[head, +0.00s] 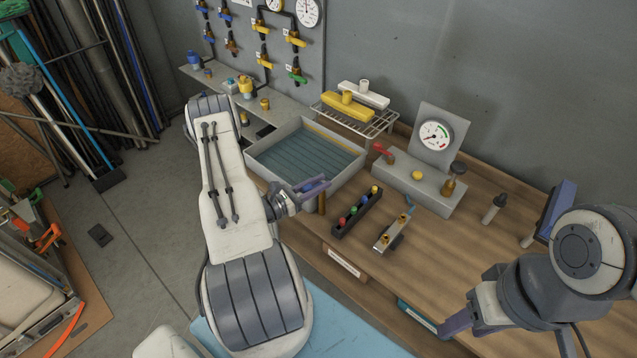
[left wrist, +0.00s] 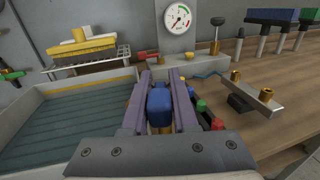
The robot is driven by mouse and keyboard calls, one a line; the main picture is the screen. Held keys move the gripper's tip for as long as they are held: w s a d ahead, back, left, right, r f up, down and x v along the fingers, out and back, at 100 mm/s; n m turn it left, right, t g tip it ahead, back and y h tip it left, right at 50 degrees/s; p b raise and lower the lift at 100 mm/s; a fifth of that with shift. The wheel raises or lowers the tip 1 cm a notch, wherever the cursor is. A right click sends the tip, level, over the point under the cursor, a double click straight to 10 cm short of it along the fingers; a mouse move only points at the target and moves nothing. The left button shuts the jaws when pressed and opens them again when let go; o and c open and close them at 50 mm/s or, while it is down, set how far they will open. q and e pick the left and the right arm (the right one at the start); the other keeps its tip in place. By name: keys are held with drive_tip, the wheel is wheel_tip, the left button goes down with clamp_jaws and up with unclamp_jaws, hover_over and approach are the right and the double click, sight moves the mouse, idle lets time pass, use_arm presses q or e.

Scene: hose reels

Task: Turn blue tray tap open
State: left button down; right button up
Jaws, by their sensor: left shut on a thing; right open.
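My left gripper (head: 313,187) is at the front right corner of the grey-walled tray (head: 290,120) with a ribbed blue-grey bottom. In the left wrist view its two purple fingers (left wrist: 160,108) are shut on the blue tap handle (left wrist: 158,106), which lies lengthwise between them. A brass tap body (head: 322,204) shows just below the fingers in the head view. The fingers hide much of the handle, so how far it is turned is hard to tell. My right gripper (head: 456,322) is open and empty over the table's front right.
A black rack (head: 347,222) with small coloured knobs and a metal bar with brass fittings (head: 391,234) lie close right of the left gripper. A pressure gauge (head: 436,135) stands behind a grey block with a red lever (head: 382,150). A wire rack (head: 372,125) holds yellow and white pieces.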

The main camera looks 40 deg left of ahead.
sight(303, 192)
use_arm(q)
drive_tip(key=c, duration=0.7)
unclamp_jaws()
drive_tip(key=b+v, duration=0.4)
drive_tip(key=v, duration=0.6)
drive_tip(key=shift+s, duration=0.3)
